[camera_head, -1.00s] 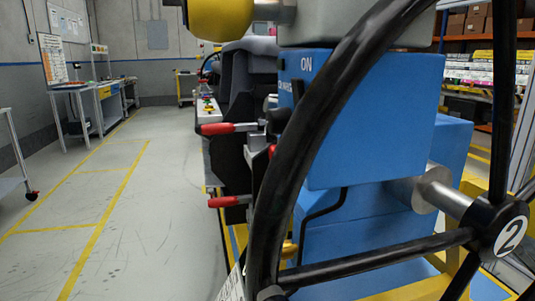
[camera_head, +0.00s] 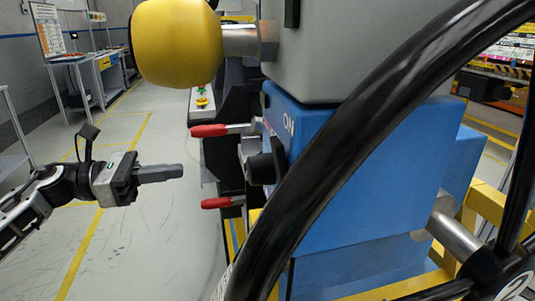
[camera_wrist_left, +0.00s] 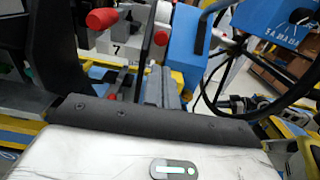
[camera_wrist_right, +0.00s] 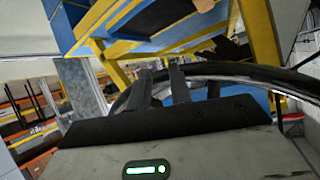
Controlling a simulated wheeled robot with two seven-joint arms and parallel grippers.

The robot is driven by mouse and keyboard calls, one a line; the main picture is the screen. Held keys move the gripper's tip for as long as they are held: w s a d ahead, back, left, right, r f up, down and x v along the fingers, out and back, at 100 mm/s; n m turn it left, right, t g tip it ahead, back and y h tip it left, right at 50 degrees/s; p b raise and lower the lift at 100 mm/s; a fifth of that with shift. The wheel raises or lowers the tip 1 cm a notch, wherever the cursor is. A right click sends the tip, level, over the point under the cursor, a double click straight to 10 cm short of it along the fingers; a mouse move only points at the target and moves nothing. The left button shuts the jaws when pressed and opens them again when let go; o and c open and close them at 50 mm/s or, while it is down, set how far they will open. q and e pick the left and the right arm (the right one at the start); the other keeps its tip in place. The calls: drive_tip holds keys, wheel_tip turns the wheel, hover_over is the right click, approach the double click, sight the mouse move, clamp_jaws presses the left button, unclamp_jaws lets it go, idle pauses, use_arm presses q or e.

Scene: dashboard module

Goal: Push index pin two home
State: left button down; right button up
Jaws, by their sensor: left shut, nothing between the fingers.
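A yellow round knob (camera_head: 178,42) on a metal shaft (camera_head: 248,42) sticks out from the left of a grey housing (camera_head: 335,50) in the head view. No number shows on it, so I cannot tell whether it is index pin two. My left gripper (camera_head: 178,172) is shut and empty, below the knob and apart from it, pointing right. Its closed fingers also show in the left wrist view (camera_wrist_left: 162,85). My right gripper (camera_wrist_right: 162,75) shows only in the right wrist view, its fingers apart and near a black wheel rim (camera_wrist_right: 230,70); contact is unclear.
A large black handwheel (camera_head: 355,120), its hub marked 2, crosses in front of the blue housing (camera_head: 370,180). Red-handled clamps (camera_head: 208,131) and a black knob (camera_head: 262,168) stand right of my left gripper.

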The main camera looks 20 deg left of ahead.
sight(246, 163)
idle(0.3)
use_arm(q)
drive_tip(key=shift+p+x, duration=1.3)
drive_tip(key=shift+x, duration=5.75)
use_arm(e)
drive_tip(key=shift+r, duration=0.55)
use_arm(q)
drive_tip(key=shift+x, duration=1.15)
use_arm(e)
drive_tip(key=shift+s+r, duration=0.1)
use_arm(q)
drive_tip(key=shift+r, duration=0.1)
